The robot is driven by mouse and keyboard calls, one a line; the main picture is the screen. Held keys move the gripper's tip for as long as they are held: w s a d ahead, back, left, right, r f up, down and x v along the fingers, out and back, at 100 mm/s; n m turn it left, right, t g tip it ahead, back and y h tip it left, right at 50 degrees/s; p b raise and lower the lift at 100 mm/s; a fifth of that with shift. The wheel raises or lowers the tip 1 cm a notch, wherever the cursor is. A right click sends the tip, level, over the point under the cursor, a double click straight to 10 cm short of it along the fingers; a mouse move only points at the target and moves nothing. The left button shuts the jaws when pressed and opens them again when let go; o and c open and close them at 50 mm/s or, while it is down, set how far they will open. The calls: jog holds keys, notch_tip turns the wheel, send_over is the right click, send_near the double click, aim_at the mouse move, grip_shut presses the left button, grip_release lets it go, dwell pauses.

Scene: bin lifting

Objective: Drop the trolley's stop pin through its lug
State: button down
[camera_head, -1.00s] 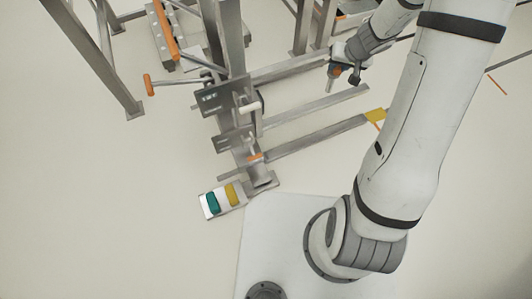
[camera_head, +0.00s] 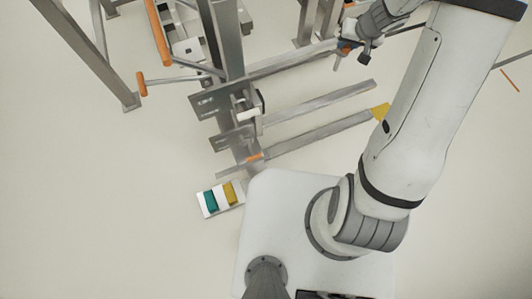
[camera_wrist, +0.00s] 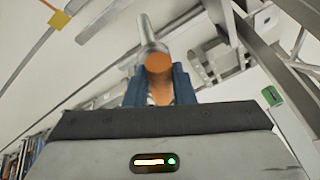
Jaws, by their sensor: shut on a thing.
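My gripper (camera_head: 340,58) is at the upper right of the head view, right of the trolley's upright mast (camera_head: 228,45) and above the floor-level rails. In the wrist view its two blue fingers (camera_wrist: 160,90) are shut on what appears to be the stop pin (camera_wrist: 158,62), with an orange end and a grey metal shaft pointing away. The pin is tiny in the head view, so its tilt is unclear there. The trolley has grey brackets (camera_head: 205,105) on its mast and long low rails (camera_head: 320,103). I cannot make out the lug for certain.
A lever with an orange grip (camera_head: 141,84) sticks out left of the mast. A white box with teal and yellow parts (camera_head: 220,198) sits by the mast's foot. A yellow patch (camera_head: 380,111) marks a rail's end. Steel frames stand behind; the floor at left is clear.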

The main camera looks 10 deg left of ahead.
jog(key=s+a+f+n+g+b, duration=0.3)
jog(key=s+a+f+n+b, duration=0.2)
jog(key=f+b, duration=1.3)
jog(key=s+a+f+n+g+b, duration=0.2)
jog(key=s+a+f+n+b, duration=0.4)
jog(key=f+b, duration=1.2)
jog(key=s+a+f+n+g+b, duration=0.3)
jog(key=s+a+f+n+b, duration=0.3)
jog(key=f, duration=3.4)
jog(key=shift+s+a+n+g+b, duration=0.3)
jog(key=shift+a+n+b, duration=2.65)
jog(key=shift+b, duration=3.4)
jog(key=shift+d+n, duration=0.25)
jog(key=shift+d+f+b, duration=0.15)
jog(key=shift+f+b, duration=0.1)
jog(key=shift+b, duration=0.45)
jog(key=shift+f+b, duration=0.35)
jog(key=shift+f, duration=0.3)
